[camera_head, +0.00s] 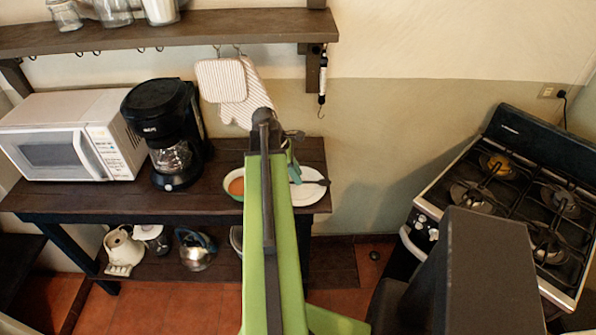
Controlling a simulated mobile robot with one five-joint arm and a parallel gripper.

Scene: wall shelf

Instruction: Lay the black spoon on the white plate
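The white plate (311,196) lies on the dark wooden counter, right of my green arm, which hides its left part. A dark, long, thin thing that looks like the black spoon (315,182) shows across the plate, with one end at the plate's right side. I cannot tell whether it rests on the plate or is held above it. My gripper (293,168) is partly hidden behind my arm, over the plate's left side near the dark thing's left end. Its fingers are too small and covered to show whether they are open or shut.
A bowl with orange contents (236,185) stands left of my arm. A coffee maker (170,135) and a white microwave (70,137) stand further left. A wall shelf (165,32) with hanging mitts (222,80) is above. A stove (510,190) stands at right.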

